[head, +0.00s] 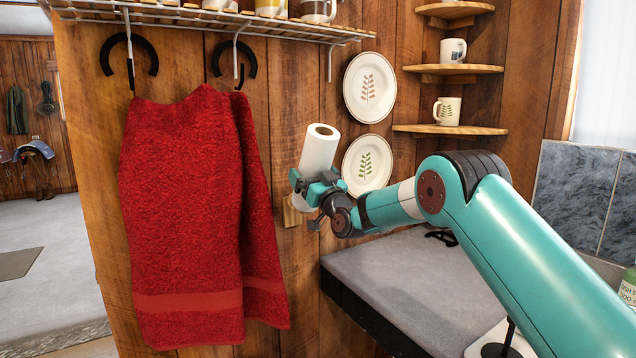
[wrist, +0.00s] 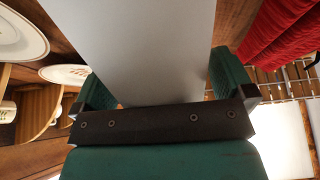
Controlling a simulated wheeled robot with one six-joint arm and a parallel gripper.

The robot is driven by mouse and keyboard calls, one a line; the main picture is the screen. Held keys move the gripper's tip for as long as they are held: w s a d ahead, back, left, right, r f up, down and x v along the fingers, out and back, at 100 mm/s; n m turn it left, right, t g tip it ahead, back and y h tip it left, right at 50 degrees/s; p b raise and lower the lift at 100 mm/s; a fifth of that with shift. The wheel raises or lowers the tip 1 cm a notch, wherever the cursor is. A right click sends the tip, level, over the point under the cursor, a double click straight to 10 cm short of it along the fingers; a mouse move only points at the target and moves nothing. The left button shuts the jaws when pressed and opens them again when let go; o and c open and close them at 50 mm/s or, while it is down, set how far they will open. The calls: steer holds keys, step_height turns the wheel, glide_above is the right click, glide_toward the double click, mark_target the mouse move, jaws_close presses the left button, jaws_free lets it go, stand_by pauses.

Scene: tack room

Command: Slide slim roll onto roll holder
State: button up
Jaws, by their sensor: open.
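The slim roll (head: 318,150) is white with a brown core opening at its top. It stands nearly upright by the wooden wall, its top leaning a little right in the head view. My gripper (head: 314,188) is open around the roll's lower part, a finger on each side. In the wrist view the roll (wrist: 150,45) fills the space between the green fingers of my gripper (wrist: 160,88); I cannot tell if they touch it. The wooden roll holder (head: 292,214) shows on the wall just below my gripper. Its post is not visible, and the roll's lower end is mostly hidden.
A red towel (head: 195,200) hangs on hooks left of the roll. Two plates (head: 369,88) hang on the wall to the right, the lower one close behind my gripper. A grey counter (head: 400,270) lies below. Corner shelves (head: 450,130) hold mugs. A wire rack (head: 215,20) is above.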

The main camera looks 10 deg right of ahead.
steer(key=b+v, duration=1.3)
steer(key=v, duration=0.4)
steer(key=shift+s+b, duration=0.15)
steer(key=shift+b, duration=0.2)
steer(key=shift+f, duration=0.1)
steer(key=s+a+f+n+g+y+p, duration=0.2)
steer(key=s+a+n+g+y, duration=0.25)
steer(key=s+a+g, duration=0.85)
steer(key=s+d+f+g+h, duration=0.1)
steer(key=s+f+g+h, duration=0.1)
steer(key=s, duration=0.7)
steer(key=s+d+f+g+h+p, duration=0.1)
steer(key=s+d+f+g+h, duration=0.1)
steer(key=s, duration=0.7)
steer(key=s+d+f+m+g+h+p, duration=0.1)
steer(key=s+d+f+g+h, duration=0.1)
steer(key=s, duration=0.7)
step_height(320, 180, down, 2)
steer(key=g+h, duration=0.1)
steer(key=g, duration=0.1)
steer(key=shift+d+f+g, duration=0.2)
steer(key=shift+d+g, duration=0.05)
steer(key=shift+g, duration=0.15)
steer(key=shift+s+h, duration=0.1)
steer(key=shift+h, duration=0.15)
